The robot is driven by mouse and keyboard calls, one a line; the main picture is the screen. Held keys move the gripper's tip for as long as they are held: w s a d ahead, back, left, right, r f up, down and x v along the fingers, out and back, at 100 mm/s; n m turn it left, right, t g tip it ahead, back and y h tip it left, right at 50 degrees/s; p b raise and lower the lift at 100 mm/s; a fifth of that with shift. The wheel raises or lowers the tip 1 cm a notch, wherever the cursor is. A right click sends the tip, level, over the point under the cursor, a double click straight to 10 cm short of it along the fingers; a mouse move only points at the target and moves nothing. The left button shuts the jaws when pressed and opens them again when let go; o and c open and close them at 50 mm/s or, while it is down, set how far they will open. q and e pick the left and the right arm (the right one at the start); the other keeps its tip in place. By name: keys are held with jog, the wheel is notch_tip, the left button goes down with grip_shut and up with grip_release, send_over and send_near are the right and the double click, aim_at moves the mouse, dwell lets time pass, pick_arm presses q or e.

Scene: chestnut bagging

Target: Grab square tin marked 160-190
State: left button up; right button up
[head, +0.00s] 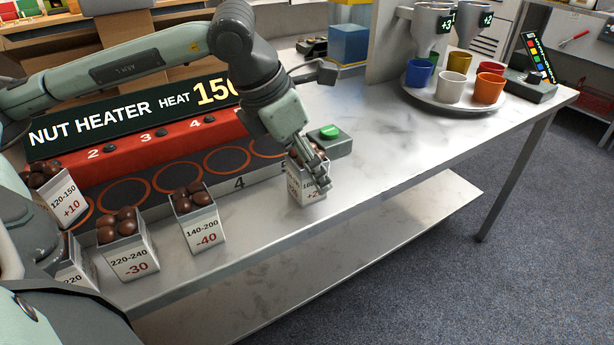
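A square tin (313,197) with a white label stands near the front edge of the table. Whether the fingers press on the tin cannot be told. My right gripper is out of view.
Other nut tins stand left: 140-200 (203,225), 220-240 (133,258), 120-150 (61,200) and a partly hidden one. Behind is the nut heater (150,150) with ringed spots. A green button (329,132) sits close behind my gripper. Cups stand on a round tray (430,103). Mid-right table is clear.

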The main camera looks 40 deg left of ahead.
pick_arm(q)
jog(key=c, duration=1)
jog(key=shift+r, duration=0.1)
